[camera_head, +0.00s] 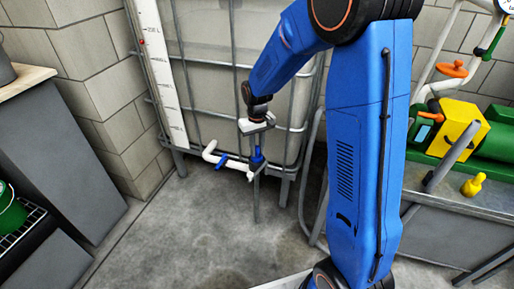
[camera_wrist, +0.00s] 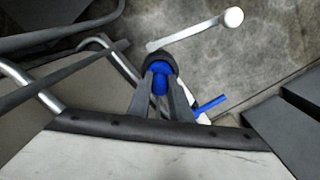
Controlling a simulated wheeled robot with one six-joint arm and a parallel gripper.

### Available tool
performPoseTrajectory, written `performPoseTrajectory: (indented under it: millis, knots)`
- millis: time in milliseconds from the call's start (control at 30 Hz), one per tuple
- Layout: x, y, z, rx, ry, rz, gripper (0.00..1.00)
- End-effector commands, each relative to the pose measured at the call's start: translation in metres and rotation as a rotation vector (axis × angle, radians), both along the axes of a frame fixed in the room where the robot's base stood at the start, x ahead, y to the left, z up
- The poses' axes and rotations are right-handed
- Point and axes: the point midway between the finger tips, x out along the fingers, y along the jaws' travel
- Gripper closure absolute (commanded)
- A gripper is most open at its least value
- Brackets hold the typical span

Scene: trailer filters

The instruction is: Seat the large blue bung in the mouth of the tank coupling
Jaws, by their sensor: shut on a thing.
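The blue bung (camera_head: 257,158) is between the fingers of my gripper (camera_head: 257,148), low in front of the caged tank. In the wrist view my gripper (camera_wrist: 160,88) is shut on the bung (camera_wrist: 160,82), and a dark round rim (camera_wrist: 160,61) shows just past the fingertips. I cannot tell if this rim belongs to the bung or the coupling. A white outlet pipe (camera_head: 236,165) with a blue valve handle (camera_head: 221,161) runs beside the bung; the handle also shows in the wrist view (camera_wrist: 210,104). The coupling mouth is not clearly visible, so contact cannot be told.
The pale tank (camera_head: 208,62) stands in a grey metal cage behind my arm. A bench (camera_head: 455,195) with green and yellow equipment is at right. A grey cabinet (camera_head: 60,150) is at left. The concrete floor (camera_head: 190,235) in front is clear.

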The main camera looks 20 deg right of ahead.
Motion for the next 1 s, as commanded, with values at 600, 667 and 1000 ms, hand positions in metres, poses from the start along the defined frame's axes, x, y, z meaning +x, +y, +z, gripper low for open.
performPoseTrajectory:
  millis: [600,667,1000]
  knots:
    - [0.0,0.0,-0.013,0.0,0.0,0.0,1.0]
    - [0.0,0.0,-0.014,0.0,0.001,0.0,1.0]
    - [0.0,0.0,-0.014,0.0,0.0,0.0,0.6]
